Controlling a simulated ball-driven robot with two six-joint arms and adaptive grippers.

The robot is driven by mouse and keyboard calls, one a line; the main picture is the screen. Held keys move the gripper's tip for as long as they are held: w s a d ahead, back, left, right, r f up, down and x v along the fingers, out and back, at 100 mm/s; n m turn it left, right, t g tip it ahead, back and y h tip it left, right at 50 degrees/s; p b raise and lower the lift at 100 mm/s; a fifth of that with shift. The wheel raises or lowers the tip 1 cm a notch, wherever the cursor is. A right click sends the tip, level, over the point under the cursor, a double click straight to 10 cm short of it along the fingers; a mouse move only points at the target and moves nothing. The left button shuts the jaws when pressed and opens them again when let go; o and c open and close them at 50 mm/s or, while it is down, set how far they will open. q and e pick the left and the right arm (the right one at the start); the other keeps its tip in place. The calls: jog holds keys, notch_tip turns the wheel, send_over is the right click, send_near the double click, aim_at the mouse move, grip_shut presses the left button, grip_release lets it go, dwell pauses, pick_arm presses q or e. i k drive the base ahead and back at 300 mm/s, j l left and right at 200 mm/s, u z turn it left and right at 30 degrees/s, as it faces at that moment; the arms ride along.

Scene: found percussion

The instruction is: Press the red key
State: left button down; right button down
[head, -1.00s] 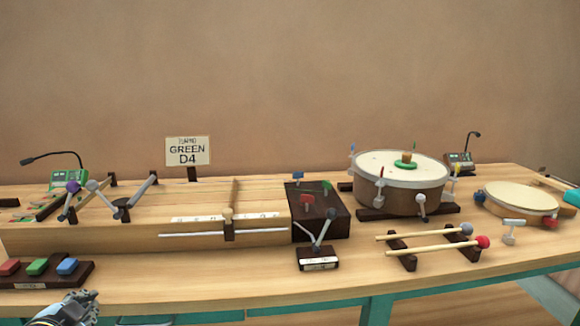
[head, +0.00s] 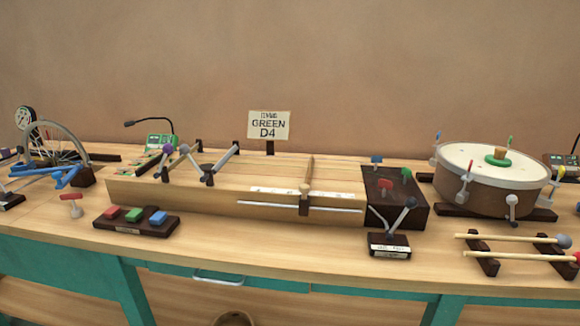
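The red key (head: 113,212) is the leftmost of three coloured keys on a small dark base (head: 130,229) near the front left of the bench. The green key (head: 134,214) is in the middle and the blue key (head: 158,217) is on the right. Nothing covers the red key. Neither of my grippers shows in the head view.
A red-topped lever (head: 71,204) stands just left of the key base. A spoked wheel (head: 58,145) with blue parts is further left. A long wooden box (head: 245,202) lies behind the keys. A drum (head: 490,185) and mallets (head: 510,240) are at the right. The bench front before the keys is clear.

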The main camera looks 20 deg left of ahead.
aim_at(111, 213)
jog(key=u, duration=1.65)
